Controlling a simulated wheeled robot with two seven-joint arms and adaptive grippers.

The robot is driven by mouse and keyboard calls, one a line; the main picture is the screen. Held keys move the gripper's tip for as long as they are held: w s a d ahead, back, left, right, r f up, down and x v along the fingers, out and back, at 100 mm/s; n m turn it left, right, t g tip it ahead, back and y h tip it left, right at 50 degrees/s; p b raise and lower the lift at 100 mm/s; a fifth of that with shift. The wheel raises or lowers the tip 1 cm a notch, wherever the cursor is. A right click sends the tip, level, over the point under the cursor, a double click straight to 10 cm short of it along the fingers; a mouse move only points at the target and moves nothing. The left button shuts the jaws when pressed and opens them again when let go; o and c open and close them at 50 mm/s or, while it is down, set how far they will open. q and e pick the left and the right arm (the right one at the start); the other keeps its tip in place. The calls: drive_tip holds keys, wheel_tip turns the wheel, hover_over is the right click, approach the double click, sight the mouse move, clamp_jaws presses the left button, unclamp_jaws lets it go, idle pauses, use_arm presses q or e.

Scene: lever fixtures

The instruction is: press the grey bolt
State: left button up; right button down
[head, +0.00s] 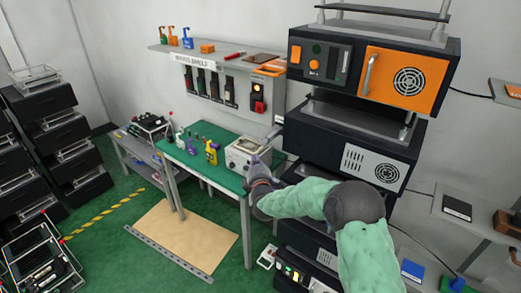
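I cannot make out the grey bolt for certain at this size. My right arm comes in from the lower right, and its dark gripper (257,166) is at the right end of the green-topped workbench (212,174). The gripper overlaps the right side of a pale box-shaped device (240,151) on the bench. I cannot tell whether it touches the device or whether its fingers are open or shut. The gripper and arm hide part of the bench edge and the cabinet behind. My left gripper is out of view.
A tall dark equipment stack with an orange door (403,80) stands close to my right arm. Several bottles, one yellow (211,152), stand on the bench. A shelf (196,61) hangs above it. Black drawers (42,103) line the left.

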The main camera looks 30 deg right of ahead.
sight(267, 146)
drive_tip(key=w+d, duration=0.4)
drive_tip(key=shift+w+d+p, duration=0.3)
drive_tip(key=shift+d+p, duration=0.1)
drive_tip(key=shift+p, duration=0.05)
drive_tip(key=d+b, duration=0.1)
drive_tip(key=w+d+b, duration=0.1)
drive_tip(key=d, duration=0.1)
drive_tip(key=shift+w+d+f, duration=0.15)
drive_tip(key=shift+d, duration=0.05)
drive_tip(key=shift+w+d, duration=0.2)
drive_tip(key=shift+d, duration=0.3)
drive_tip(key=shift+r, duration=0.2)
